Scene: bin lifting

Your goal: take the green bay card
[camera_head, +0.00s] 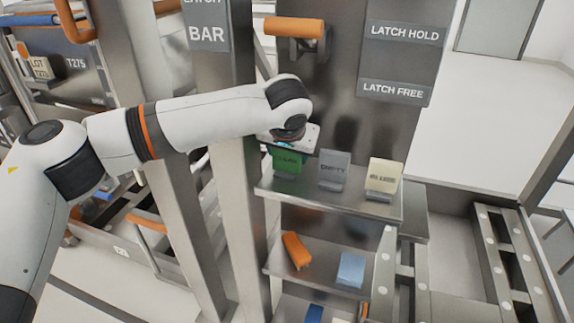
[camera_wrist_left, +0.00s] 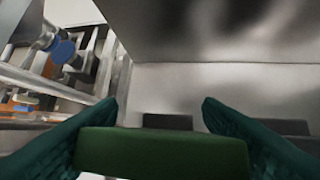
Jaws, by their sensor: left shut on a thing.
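The green card (camera_head: 287,163) stands at the left end of the upper metal shelf, with text on its face. It also shows in the left wrist view (camera_wrist_left: 162,152) as a green block between the two dark green fingers. My left gripper (camera_head: 289,147) reaches down onto the card from above and is shut on it. The gripper's fingers (camera_wrist_left: 160,130) are mostly hidden in the head view. I cannot tell whether the card's lower edge still touches its holder. My right gripper is not in view.
A grey card (camera_head: 333,170) and a cream card (camera_head: 383,177) stand to the right on the same shelf (camera_head: 330,203). A lower shelf holds an orange block (camera_head: 296,250) and a light blue block (camera_head: 351,269). A metal post (camera_head: 240,195) rises left of the shelf. An orange handle (camera_head: 294,28) sits above.

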